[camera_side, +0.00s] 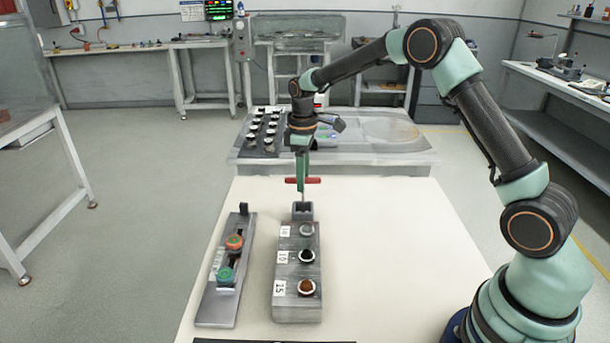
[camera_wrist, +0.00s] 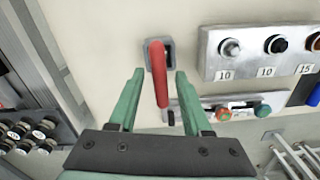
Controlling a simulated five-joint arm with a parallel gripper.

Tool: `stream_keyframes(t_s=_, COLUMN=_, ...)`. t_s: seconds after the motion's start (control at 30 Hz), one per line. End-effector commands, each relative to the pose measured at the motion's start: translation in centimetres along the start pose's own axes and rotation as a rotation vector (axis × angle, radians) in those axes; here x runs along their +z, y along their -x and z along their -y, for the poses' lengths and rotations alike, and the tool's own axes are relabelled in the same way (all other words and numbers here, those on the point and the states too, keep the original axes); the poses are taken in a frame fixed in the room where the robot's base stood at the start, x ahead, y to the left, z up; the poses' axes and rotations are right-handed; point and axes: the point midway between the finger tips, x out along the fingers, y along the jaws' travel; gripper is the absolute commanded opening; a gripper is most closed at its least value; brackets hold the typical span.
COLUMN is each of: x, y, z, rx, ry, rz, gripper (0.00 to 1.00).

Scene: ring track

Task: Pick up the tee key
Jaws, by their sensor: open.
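The tee key (camera_side: 313,181) has a red crossbar handle and a thin shaft. It stands upright in a small grey square holder (camera_side: 303,213). In the wrist view, the red handle (camera_wrist: 158,72) lies lengthwise between my fingers, with the holder (camera_wrist: 168,49) behind its far end. My gripper (camera_side: 301,177) points straight down at the handle in the side view. In the wrist view, my gripper (camera_wrist: 159,74) has its two green fingers apart, one on each side of the handle, with gaps showing. The lower shaft is hidden in the holder.
A grey block (camera_side: 297,270) with several round fittings and number labels stands in front of the holder. A dark rail (camera_side: 228,285) carries a red-orange knob (camera_side: 234,242) and a green knob (camera_side: 225,275) to its left. The pale tabletop (camera_side: 385,240) is clear on the right.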

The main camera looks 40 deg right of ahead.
Motion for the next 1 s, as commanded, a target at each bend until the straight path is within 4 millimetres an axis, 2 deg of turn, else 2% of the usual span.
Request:
stream_keyframes(t_s=0.03, x=0.0, y=-0.8, z=0.1, rx=-0.002, ry=0.000, rz=0.002, gripper=0.49)
stream_keyframes(t_s=0.17, x=0.0, y=-2.0, z=0.0, rx=0.000, ry=0.000, rz=0.001, gripper=0.49)
stream_keyframes(t_s=0.43, x=0.0, y=-2.3, z=0.0, rx=0.000, ry=0.000, rz=0.000, gripper=0.49)
stream_keyframes(t_s=0.47, x=0.0, y=-2.3, z=0.0, rx=0.000, ry=0.000, rz=-0.001, gripper=0.41)
stream_keyframes(t_s=0.5, x=0.0, y=-2.3, z=0.0, rx=0.000, ry=-0.001, rz=-0.001, gripper=0.26)
stream_keyframes(t_s=0.57, x=0.0, y=-2.3, z=0.0, rx=0.000, ry=-0.001, rz=-0.001, gripper=0.03)
stream_keyframes(t_s=0.6, x=0.0, y=-2.3, z=0.0, rx=0.000, ry=0.000, rz=-0.001, gripper=0.00)
stream_keyframes(t_s=1.0, x=0.0, y=-2.3, z=0.0, rx=0.001, ry=0.000, rz=-0.001, gripper=0.00)
